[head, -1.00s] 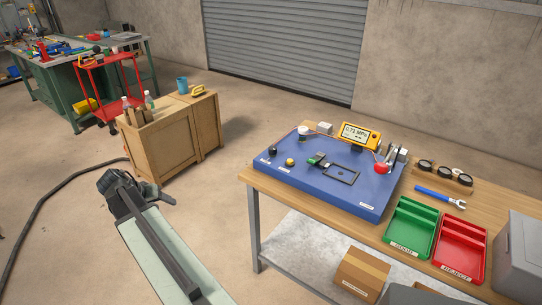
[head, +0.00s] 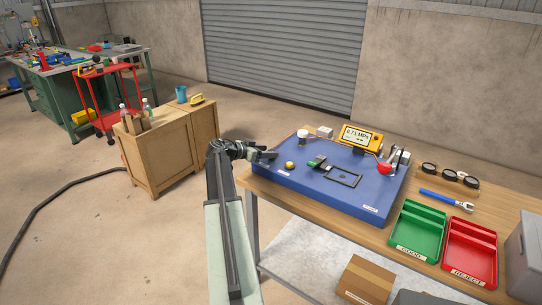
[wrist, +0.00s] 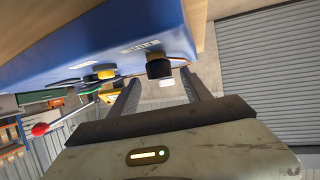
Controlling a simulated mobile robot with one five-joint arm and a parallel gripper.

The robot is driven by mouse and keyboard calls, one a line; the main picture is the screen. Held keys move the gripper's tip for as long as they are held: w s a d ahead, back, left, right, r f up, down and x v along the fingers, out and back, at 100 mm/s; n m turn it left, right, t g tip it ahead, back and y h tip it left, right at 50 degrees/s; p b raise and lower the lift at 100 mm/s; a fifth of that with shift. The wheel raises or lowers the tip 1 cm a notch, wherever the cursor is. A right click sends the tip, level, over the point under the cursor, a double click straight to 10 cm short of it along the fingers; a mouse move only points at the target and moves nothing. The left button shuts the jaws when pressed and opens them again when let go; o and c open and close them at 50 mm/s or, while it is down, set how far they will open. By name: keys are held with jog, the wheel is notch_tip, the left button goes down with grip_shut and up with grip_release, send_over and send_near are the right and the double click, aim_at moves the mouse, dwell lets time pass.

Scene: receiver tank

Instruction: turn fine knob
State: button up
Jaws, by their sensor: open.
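A black knob (wrist: 158,66) with a pale band stands on the blue panel (head: 330,205), beside a white label too small to read surely. A yellow knob with a black base (wrist: 102,73) is left of it in the wrist view; it also shows in the head view (head: 289,165). My gripper (wrist: 160,80) is open and empty, its two fingers pointing at the black knob, which appears between and just beyond the tips. I cannot tell whether they touch. In the head view, my gripper (head: 266,156) is at the panel's left corner and covers the black knob.
A yellow gauge display (head: 360,137) reads about 0.71 MPa at the panel's back. A red ball (head: 384,169) is at the panel's right. A black frame (head: 343,176) lies mid-panel. Green (head: 416,230) and red (head: 470,253) trays stand right of it. A wooden cabinet (head: 160,150) is left.

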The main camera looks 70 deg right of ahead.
jog(key=x, duration=0.3)
jog(key=shift+f+b, duration=0.1)
jog(key=shift+b, duration=0.25)
grip_shut()
jog(key=shift+s+a+n+t+h, duration=0.15)
jog(key=shift+n+t+h, duration=0.05)
jog(key=shift+n+t, duration=0.3)
jog(key=shift+s+a+n+t+h, duration=0.1)
jog(key=shift+n+t+h, duration=0.1)
jog(key=shift+n+t, duration=0.25)
jog(key=n+t, duration=0.2)
jog(key=t, duration=0.1)
jog(key=shift+w+d+n+h, duration=0.2)
jog(key=shift+n+h, duration=0.05)
jog(key=shift+h, duration=0.05)
grip_release()
